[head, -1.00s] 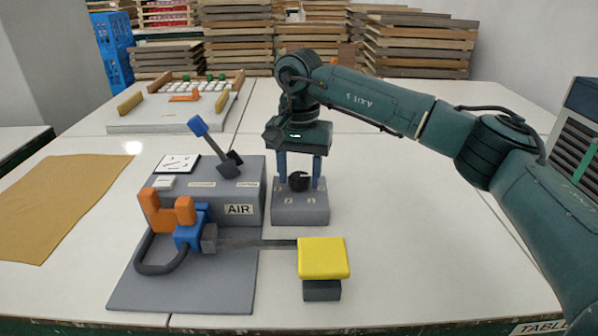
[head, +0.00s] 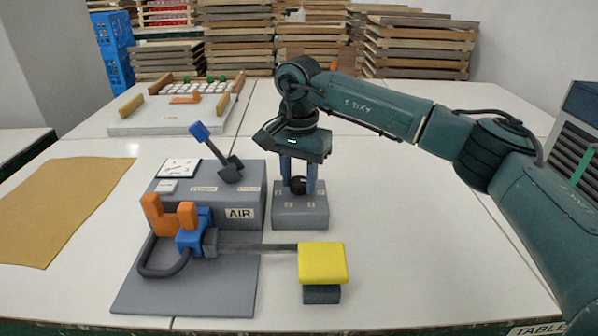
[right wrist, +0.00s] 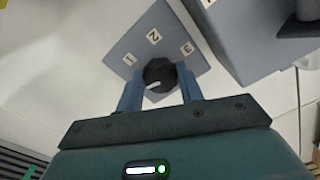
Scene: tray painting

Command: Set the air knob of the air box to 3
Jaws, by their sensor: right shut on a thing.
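The air box (head: 215,208) is a grey block with an AIR label, standing left of centre. The air knob (right wrist: 160,73) is black and round, on a small grey housing (head: 300,213) at the box's right side, marked 1, 2 and 3 in the right wrist view. A white mark on the knob lies at its lower left there, away from the numbers. My right gripper (head: 299,190) reaches down from above, its blue fingers shut on the knob from either side; it also shows in the right wrist view (right wrist: 161,88). My left gripper is not in view.
A blue-handled lever (head: 212,145) and a white gauge (head: 179,168) are on the air box. In front stand an orange and blue clamp (head: 190,235) and a yellow pad (head: 322,263). A tray (head: 165,122) lies behind. The table right of the housing is clear.

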